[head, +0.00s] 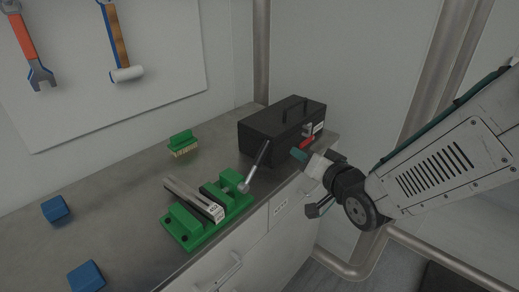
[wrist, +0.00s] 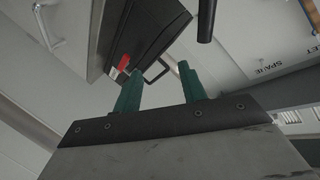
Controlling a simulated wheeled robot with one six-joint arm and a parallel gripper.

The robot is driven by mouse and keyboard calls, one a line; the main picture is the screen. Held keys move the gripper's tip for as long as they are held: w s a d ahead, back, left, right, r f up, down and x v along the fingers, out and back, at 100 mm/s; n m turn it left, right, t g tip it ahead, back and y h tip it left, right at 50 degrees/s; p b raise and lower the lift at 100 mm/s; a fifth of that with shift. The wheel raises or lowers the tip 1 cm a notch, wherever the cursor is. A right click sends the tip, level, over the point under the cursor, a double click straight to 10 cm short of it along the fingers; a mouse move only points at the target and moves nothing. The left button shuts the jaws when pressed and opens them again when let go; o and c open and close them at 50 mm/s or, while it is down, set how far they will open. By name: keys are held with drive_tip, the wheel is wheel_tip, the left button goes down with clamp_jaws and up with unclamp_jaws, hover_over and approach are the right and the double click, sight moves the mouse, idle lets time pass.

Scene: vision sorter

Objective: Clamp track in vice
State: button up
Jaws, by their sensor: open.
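The green vice (head: 182,228) sits on the bench near its front edge. The track (head: 180,190), a grey bar with a white label on its near end, lies across the vice between its jaws. I cannot tell whether the jaws touch it. The vice's grey lever handle (head: 256,166) tilts upward at the vice's right end. My gripper (head: 300,154) is right of the handle, in front of the toolbox, and appears apart from the handle. In the wrist view its two green fingers (wrist: 160,88) are spread with nothing between them.
A black toolbox (head: 270,130) with a red latch stands at the bench's right end. A green brush (head: 182,142) and blue blocks (head: 56,209) (head: 86,277) lie on the bench. Tools hang on the wall board (head: 170,60). A dark rod (wrist: 206,20) shows in the wrist view.

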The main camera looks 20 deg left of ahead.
sight(260, 151)
drive_tip(key=s+a+f+y, duration=0.1)
drive_tip(key=s+a+y, duration=0.3)
drive_tip(key=a, duration=0.3)
drive_tip(key=x, duration=0.7)
drive_tip(key=shift+w+a+f, duration=0.15)
drive_tip(key=shift+w, duration=0.25)
clamp_jaws()
